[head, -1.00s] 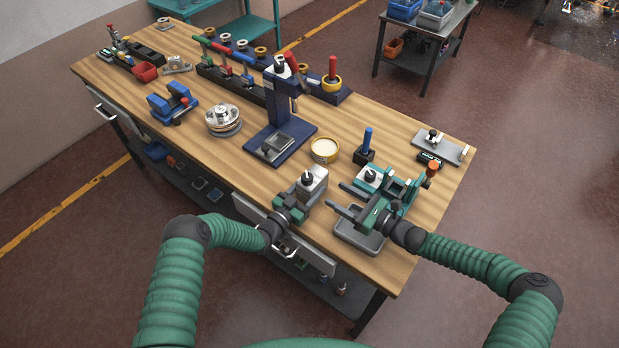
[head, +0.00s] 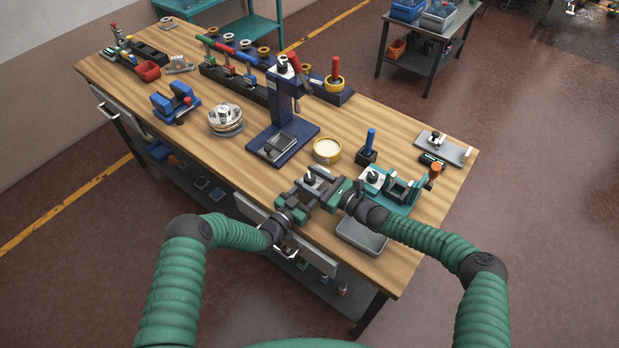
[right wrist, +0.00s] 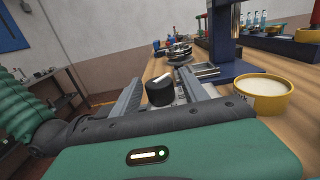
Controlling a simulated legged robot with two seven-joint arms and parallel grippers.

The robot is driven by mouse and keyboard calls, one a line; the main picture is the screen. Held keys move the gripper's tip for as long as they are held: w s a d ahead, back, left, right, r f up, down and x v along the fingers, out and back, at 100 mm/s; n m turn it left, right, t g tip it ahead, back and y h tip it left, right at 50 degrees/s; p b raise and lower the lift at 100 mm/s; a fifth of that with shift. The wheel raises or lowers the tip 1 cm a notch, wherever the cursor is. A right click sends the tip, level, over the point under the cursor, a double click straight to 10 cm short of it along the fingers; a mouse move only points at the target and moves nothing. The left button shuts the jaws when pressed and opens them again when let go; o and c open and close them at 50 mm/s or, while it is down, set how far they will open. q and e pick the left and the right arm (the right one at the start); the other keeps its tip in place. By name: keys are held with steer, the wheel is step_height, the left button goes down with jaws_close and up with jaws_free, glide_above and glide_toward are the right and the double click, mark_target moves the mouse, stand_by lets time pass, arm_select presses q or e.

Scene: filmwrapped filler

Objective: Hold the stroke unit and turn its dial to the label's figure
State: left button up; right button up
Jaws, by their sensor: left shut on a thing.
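The stroke unit (head: 322,174) is a pale metal block with a black dial (head: 310,178) on top, at the bench's front edge. My left gripper (head: 301,192) is shut on it. My right gripper (head: 325,190) has come in from the right, close beside the unit. In the right wrist view the dial (right wrist: 161,92), with a white pointer mark, stands between my right gripper's two spread fingers (right wrist: 160,98). Small gaps seem to show on both sides, so the fingers look open around it. The label and its figure are not readable.
A teal fixture (head: 402,192) with another black-knobbed block stands just right, above a grey tray (head: 362,238). A yellow-rimmed dish (head: 327,151), a blue press (head: 283,138) and a blue-handled tool (head: 368,143) stand behind. The front left benchtop is clear.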

arm_select(q)
steer(key=shift+f, duration=0.1)
arm_select(e)
jaws_close()
steer(key=n+g+y, duration=0.1)
steer(key=g, duration=0.1)
steer(key=shift+w+f+n+g, duration=0.1)
steer(key=shift+n+g, duration=0.2)
steer(key=shift+n, duration=0.1)
steer(key=shift+n+g+y, duration=0.5)
steer(key=shift+g, duration=0.2)
steer(key=shift+d, duration=0.1)
steer(key=shift+o, duration=0.9)
jaws_free()
